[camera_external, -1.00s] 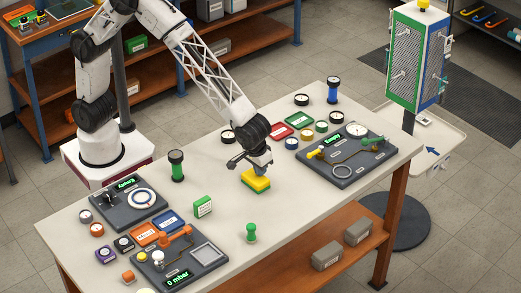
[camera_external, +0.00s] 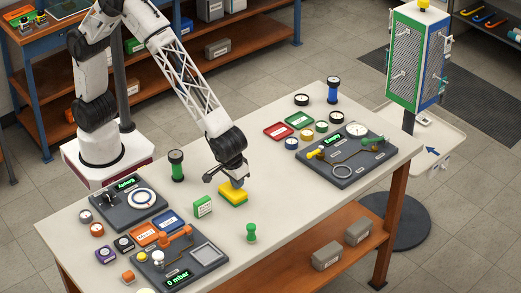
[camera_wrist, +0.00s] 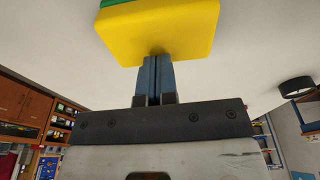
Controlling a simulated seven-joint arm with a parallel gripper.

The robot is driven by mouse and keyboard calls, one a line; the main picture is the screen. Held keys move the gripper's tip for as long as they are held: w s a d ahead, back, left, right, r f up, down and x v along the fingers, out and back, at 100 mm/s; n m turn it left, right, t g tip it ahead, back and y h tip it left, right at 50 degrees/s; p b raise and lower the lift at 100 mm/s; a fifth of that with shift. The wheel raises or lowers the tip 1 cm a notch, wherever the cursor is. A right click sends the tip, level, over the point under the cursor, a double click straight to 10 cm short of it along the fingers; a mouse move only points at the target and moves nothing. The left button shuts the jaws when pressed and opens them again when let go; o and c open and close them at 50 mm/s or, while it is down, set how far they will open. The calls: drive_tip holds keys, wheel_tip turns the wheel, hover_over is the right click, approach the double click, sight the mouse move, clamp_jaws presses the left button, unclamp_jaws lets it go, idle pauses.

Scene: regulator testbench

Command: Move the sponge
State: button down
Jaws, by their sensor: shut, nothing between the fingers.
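The sponge (camera_external: 232,196) is a yellow block with a green layer. It lies on the table between the green-and-white box and the middle of the bench. My gripper (camera_external: 237,184) is at the sponge's far-right side, low near the table. In the wrist view, my gripper's two blue-grey fingers (camera_wrist: 158,70) are pressed together with nothing between them. Their tips meet or almost meet the near edge of the yellow sponge (camera_wrist: 165,32); exact contact is hard to tell.
A green-and-white box (camera_external: 203,206) stands just left of the sponge. A green knobbed peg (camera_external: 251,233) is in front, and a dark green cylinder (camera_external: 176,165) stands behind left. Test panels (camera_external: 346,160) occupy the right side. The table right of the sponge is clear.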

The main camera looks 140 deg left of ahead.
drive_tip(key=shift+s+d+f, duration=0.15)
drive_tip(key=shift+s+f, duration=0.05)
drive_tip(key=shift+f, duration=0.2)
drive_tip(key=shift+s+d+f, duration=0.15)
drive_tip(key=shift+s+f, duration=0.05)
drive_tip(key=shift+f, duration=0.2)
drive_tip(key=shift+r, duration=0.65)
drive_tip(key=shift+w+a+r, duration=0.2)
drive_tip(key=shift+r, duration=0.2)
drive_tip(key=shift+r, duration=0.6)
wheel_tip(320, 180, up, 6)
drive_tip(key=d, duration=0.1)
drive_tip(key=shift+d+r, duration=0.15)
drive_tip(key=shift+r, duration=0.05)
drive_tip(key=shift+s, duration=0.1)
